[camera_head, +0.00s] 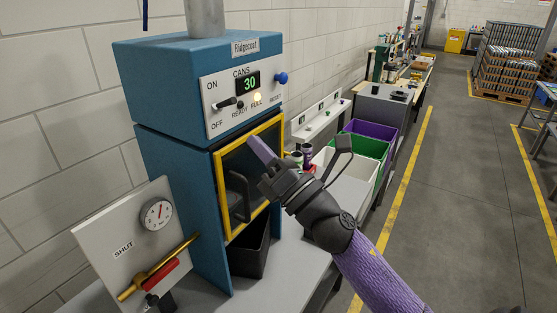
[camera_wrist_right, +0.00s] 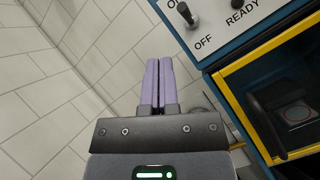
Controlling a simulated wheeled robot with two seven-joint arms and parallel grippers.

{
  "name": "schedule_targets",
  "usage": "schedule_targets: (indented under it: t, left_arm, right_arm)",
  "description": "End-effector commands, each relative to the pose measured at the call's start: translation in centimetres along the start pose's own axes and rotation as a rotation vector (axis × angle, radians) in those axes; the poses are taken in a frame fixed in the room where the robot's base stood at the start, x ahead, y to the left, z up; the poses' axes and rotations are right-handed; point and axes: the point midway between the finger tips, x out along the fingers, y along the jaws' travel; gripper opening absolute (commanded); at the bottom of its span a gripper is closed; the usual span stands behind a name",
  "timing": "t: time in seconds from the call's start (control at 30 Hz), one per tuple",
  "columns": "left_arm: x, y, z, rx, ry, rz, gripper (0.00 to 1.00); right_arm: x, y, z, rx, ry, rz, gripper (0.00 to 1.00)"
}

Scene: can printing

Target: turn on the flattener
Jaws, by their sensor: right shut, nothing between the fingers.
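A blue machine (camera_head: 155,75) labelled "Ridgecoat" stands against the wall; no label shows whether it is the flattener. Its white panel has a toggle switch (camera_head: 227,103) between ON and OFF, a green display reading 30, a lit lamp above FULL and a blue RESET knob (camera_head: 281,78). The switch also shows at the top of the right wrist view (camera_wrist_right: 187,15); I cannot tell its position surely. My right gripper (camera_head: 259,147) is shut and empty, below the panel in front of the yellow-framed door (camera_head: 233,185). In the wrist view its purple fingers (camera_wrist_right: 160,80) lie together, apart from the switch.
A tilted grey panel (camera_head: 110,235) with a dial, a brass rod and "SHUT" stands at lower left. A black bin (camera_head: 250,250) sits below the door. White, green and purple bins (camera_head: 372,130) stand behind my right arm.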

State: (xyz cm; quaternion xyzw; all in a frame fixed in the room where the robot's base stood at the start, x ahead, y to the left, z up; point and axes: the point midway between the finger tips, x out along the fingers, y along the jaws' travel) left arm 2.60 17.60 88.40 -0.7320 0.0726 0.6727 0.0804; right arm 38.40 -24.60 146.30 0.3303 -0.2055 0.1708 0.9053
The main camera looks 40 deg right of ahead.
Motion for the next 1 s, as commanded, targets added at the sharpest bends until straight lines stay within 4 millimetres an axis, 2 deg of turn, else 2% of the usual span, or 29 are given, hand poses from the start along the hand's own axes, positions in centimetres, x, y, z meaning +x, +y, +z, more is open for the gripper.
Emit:
schedule_targets:
  t: [0.13,0.3,0.8,0.87,0.97,1.0]
  left_arm:
    - [0.3,0.4,-0.6,-0.003,0.011,0.006,0.41]
    - [0.4,0.5,-0.6,-0.003,0.012,0.008,0.41]
    - [0.5,0.4,-0.4,-0.002,0.008,0.006,0.41]
    - [1.1,0.4,-0.3,-0.002,0.008,0.006,0.41]
    - [3.5,0.5,-0.1,-0.001,0.006,0.006,0.41]
    - [4.7,0.5,0.1,-0.001,0.005,0.006,0.41]
  right_arm:
    - [-2.1,1.0,1.4,0.001,0.002,-0.001,0.00]
    - [-3.3,1.7,2.3,0.001,0.001,0.000,0.00]
    - [-3.5,1.6,2.4,0.005,0.000,-0.004,0.00]
    - [-3.9,0.4,1.6,0.039,0.004,-0.032,0.00]
    - [-6.2,-5.4,-2.5,0.204,0.018,-0.172,0.00]
    - [-7.8,-8.5,-5.0,0.300,0.023,-0.254,0.00]
